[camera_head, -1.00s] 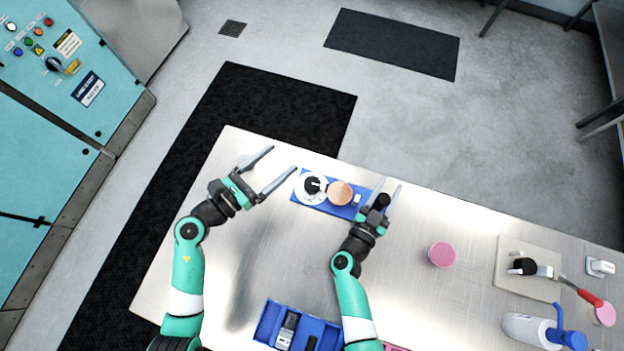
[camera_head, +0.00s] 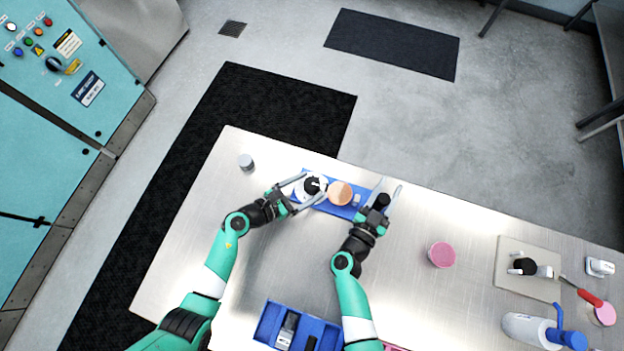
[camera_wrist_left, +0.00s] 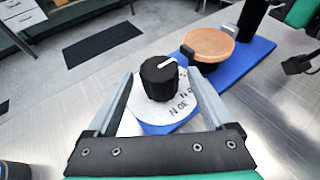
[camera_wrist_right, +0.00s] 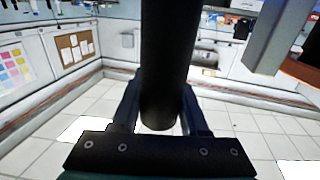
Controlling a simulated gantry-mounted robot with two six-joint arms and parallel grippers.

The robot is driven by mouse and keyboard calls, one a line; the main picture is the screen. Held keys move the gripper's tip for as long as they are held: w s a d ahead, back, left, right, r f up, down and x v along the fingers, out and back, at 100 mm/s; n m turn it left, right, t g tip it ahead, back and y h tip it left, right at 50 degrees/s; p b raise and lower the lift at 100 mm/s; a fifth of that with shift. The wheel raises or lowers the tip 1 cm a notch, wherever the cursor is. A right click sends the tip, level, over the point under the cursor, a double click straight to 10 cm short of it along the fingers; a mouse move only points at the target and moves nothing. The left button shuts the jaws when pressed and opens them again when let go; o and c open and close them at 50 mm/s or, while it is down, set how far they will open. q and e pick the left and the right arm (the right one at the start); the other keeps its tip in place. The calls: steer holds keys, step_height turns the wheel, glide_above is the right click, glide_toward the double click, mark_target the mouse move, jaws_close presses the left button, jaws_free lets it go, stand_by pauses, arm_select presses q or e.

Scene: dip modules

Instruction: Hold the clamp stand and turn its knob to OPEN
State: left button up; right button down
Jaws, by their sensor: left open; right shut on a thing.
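The clamp stand has a blue base (camera_head: 341,210) near the table's far edge. A black knob (camera_wrist_left: 159,78) with a white pointer line stands on a white dial (camera_wrist_left: 187,112) at its left end; part of the dial lettering shows. A round tan-topped piece (camera_head: 340,193) sits mid-base. My left gripper (camera_head: 303,190) is open, its fingers on either side of the knob and apart from it in the left wrist view. My right gripper (camera_head: 385,194) is shut on the black post (camera_wrist_right: 168,60) at the base's right end.
A grey cylinder (camera_head: 246,162) stands left of the stand. A pink disc (camera_head: 441,254) lies to the right. A blue tray (camera_head: 268,322) is at the near edge. A beige board (camera_head: 527,268) and a white-blue bottle (camera_head: 530,329) are at the right.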

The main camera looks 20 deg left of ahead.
arm_select(q)
steer(key=shift+x, duration=1.05)
steer(key=c, duration=1.4)
steer(key=shift+o, duration=0.2)
steer(key=shift+s+f+n+t+y, duration=0.15)
steer(key=shift+n+t+y, duration=0.45)
steer(key=shift+n+y, duration=0.7)
jaws_close()
steer(key=o, duration=1.4)
jaws_free()
steer(key=shift+c, duration=0.2)
steer(key=shift+r, duration=0.2)
